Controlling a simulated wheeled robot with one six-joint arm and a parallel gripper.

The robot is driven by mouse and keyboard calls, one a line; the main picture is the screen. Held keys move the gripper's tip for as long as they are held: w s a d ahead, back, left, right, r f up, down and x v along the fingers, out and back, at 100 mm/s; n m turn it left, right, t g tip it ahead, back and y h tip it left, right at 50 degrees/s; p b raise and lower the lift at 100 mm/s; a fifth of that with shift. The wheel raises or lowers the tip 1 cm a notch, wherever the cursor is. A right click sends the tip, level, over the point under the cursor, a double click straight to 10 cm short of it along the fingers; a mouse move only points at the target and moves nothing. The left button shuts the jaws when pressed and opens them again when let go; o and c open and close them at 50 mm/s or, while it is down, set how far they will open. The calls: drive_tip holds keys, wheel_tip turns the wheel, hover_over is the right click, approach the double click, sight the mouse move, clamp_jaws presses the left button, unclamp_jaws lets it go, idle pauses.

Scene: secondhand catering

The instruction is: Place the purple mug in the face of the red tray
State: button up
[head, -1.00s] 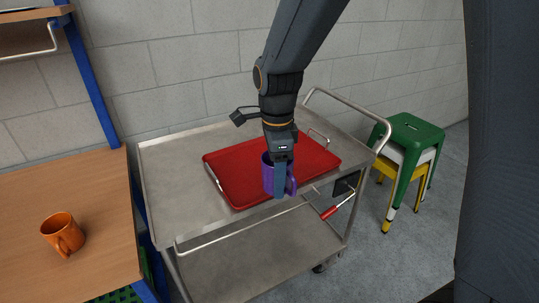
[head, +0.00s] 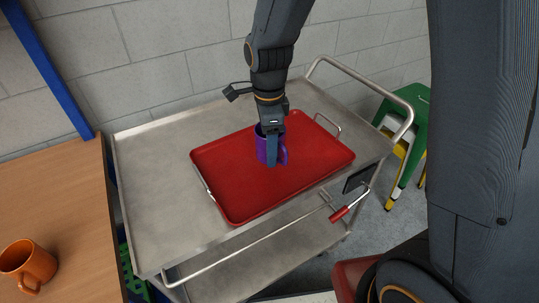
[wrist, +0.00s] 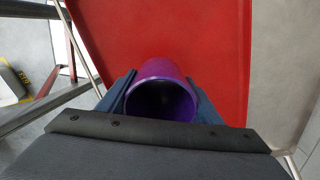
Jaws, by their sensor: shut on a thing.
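The purple mug (head: 262,146) is upright, over the middle of the red tray (head: 235,193) in the head view. My gripper (head: 271,158) points down and is shut on the mug, with a blue finger across its near side. The mug's handle points right. In the wrist view the mug (wrist: 162,92) sits between the two fingers, its dark open mouth facing the camera, with the red tray (wrist: 200,35) beyond it. I cannot tell whether the mug's base touches the tray.
The tray lies on the top shelf of a steel trolley (head: 150,180) with a raised rail. An orange mug (head: 27,264) stands on a wooden table (head: 55,200) at left. Stacked stools (head: 409,125) stand at right. The tray's surface around the mug looks clear.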

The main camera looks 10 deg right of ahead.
drive_tip(key=shift+f+p, duration=0.4)
drive_tip(key=shift+f, duration=2.15)
drive_tip(key=o, duration=1.3)
drive_tip(key=shift+f, duration=0.15)
wheel_tip(320, 180, up, 12)
drive_tip(key=shift+r+b, duration=0.1)
drive_tip(key=shift+b, duration=1)
drive_tip(key=shift+s+d+f+n+t, duration=0.15)
drive_tip(key=shift+s+d+f+n, duration=0.55)
drive_tip(key=shift+s+d+n, duration=1.75)
drive_tip(key=shift+s+d+f+n+t, duration=0.1)
drive_tip(key=shift+s+d+f+n, duration=1.2)
drive_tip(key=shift+n, duration=2.1)
drive_tip(key=shift+s+d+f+n+t, duration=0.15)
drive_tip(key=shift+s+d+n, duration=1.15)
drive_tip(key=shift+d+n, duration=1.45)
